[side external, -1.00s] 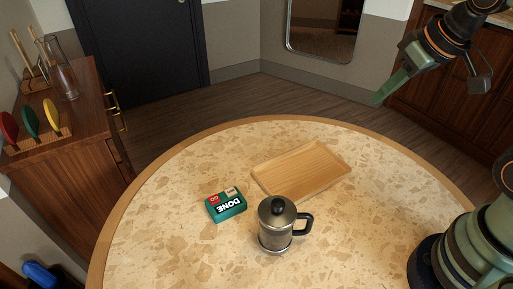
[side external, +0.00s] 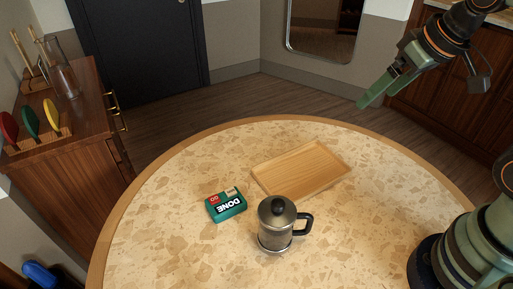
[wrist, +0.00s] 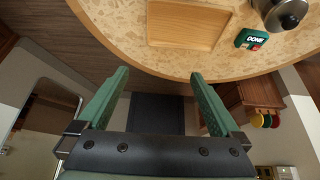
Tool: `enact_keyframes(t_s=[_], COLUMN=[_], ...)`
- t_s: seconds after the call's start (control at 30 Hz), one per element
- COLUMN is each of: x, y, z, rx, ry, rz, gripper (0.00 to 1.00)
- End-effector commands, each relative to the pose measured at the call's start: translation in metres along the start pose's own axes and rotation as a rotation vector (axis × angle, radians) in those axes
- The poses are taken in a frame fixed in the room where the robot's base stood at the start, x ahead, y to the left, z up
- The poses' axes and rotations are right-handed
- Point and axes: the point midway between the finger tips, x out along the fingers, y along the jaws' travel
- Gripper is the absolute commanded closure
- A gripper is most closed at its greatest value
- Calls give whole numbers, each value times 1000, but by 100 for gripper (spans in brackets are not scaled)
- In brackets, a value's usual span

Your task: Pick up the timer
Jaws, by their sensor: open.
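The timer (side external: 226,204) is a small green box with a white label reading "DONE" and a red patch. It lies on the round table left of the french press in the side view, and in the wrist view it shows at the upper right (wrist: 252,39). My gripper (side external: 376,95) is raised near the table's far right edge, well away from the timer. In the wrist view its two green fingers (wrist: 160,80) are spread apart with nothing between them.
A metal french press (side external: 276,226) with a black handle stands just right of the timer. A wooden tray (side external: 303,170) lies behind them. The speckled round table (side external: 160,240) is otherwise clear. A wooden cabinet (side external: 70,165) stands at the left.

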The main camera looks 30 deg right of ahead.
Motion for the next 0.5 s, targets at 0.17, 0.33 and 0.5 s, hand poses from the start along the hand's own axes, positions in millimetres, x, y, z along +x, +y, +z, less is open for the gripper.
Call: enact_keyframes(t_s=[0.17,0.33,0.5], x=[3,15,36], y=[-16,-51,-94], z=[-16,-44,-67], rx=[-117,-354,-604], ry=[-42,-113,-180], rz=[-26,-77,-134], gripper=[0,0,0])
